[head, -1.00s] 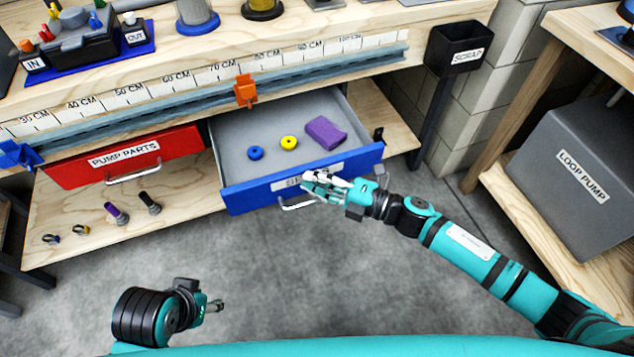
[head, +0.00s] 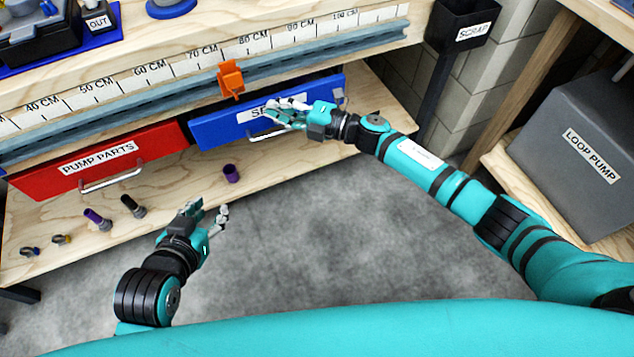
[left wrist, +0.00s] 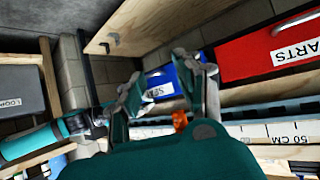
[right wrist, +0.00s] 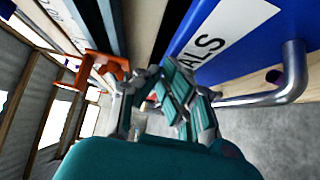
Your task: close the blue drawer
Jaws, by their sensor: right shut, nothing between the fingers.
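The blue drawer (head: 222,131) is under the bench. Its front lies about in line with the red drawer's front, and its inside is out of sight. My right gripper (head: 277,115) is shut and empty at the blue front, over part of its label and near the metal handle (head: 262,134). I cannot tell whether it touches. The right wrist view shows the blue front (right wrist: 225,60) and its handle (right wrist: 296,75) close beside the fingers. My left gripper (head: 214,218) is open and empty, low in front of the shelf, with its fingers apart in the left wrist view (left wrist: 175,90).
The red PUMP PARTS drawer (head: 65,182) sits left of the blue one. An orange clamp (head: 231,79) is on the rail above. A purple cylinder (head: 231,173) and several small parts are on the lower shelf (head: 180,188). A scrap bin (head: 462,28) hangs right.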

